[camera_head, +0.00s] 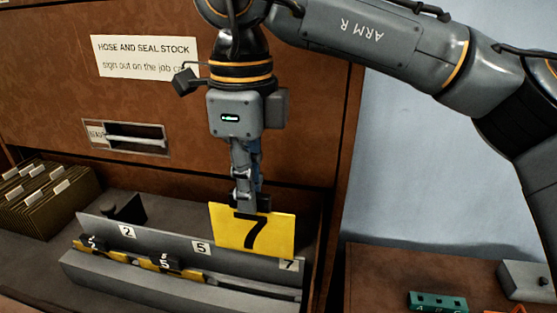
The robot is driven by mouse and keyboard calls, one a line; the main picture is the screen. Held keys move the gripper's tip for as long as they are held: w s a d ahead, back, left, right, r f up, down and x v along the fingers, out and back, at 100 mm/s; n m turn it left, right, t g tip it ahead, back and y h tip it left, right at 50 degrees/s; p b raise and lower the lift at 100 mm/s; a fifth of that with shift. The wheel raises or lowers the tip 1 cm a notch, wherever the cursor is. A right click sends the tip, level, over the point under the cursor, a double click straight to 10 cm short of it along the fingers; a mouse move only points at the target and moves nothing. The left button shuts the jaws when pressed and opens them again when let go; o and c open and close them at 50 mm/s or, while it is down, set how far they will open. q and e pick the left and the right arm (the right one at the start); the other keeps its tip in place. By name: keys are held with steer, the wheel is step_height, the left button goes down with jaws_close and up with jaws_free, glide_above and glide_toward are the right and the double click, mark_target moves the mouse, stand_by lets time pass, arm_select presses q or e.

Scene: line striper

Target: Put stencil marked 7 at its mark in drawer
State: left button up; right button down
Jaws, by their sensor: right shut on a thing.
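The yellow stencil marked 7 (280,232) hangs upright from my right gripper (248,203), which is shut on its top edge. It is above the right part of a grey rack (160,283) in the open drawer. A white label marked 7 (289,265) is on the rack at its right end, just below and right of the stencil's lower edge. Labels marked 2 (128,232) and 5 (202,248) are further left. I cannot tell whether the stencil's lower edge touches the rack. My left gripper is not in view.
Two yellow stencils sit in the rack's slot, one by label 2 (100,252) and one by label 5 (172,268). The slot's right end looks empty. Tabbed files (45,205) stand at the left. A side surface at right holds a green block (437,302) and a grey box (527,281).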

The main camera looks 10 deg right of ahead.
mark_target(251, 230)
steer(key=shift+s+f, duration=0.1)
steer(key=shift+s, duration=0.1)
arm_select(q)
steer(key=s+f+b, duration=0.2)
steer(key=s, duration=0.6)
arm_select(e)
steer(key=s+f, duration=0.1)
steer(key=s+f+b, duration=0.1)
steer(key=f, duration=0.1)
steer(key=shift+a+f, duration=0.15)
steer(key=shift+w+f+b, duration=0.1)
steer(key=shift+f+b, duration=0.45)
steer(key=shift+f, duration=0.3)
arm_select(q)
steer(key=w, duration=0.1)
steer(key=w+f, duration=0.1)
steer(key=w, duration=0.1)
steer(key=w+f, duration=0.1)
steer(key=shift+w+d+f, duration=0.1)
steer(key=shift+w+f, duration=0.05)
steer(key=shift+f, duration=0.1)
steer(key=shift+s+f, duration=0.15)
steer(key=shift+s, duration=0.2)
arm_select(e)
steer(key=shift+f, duration=0.1)
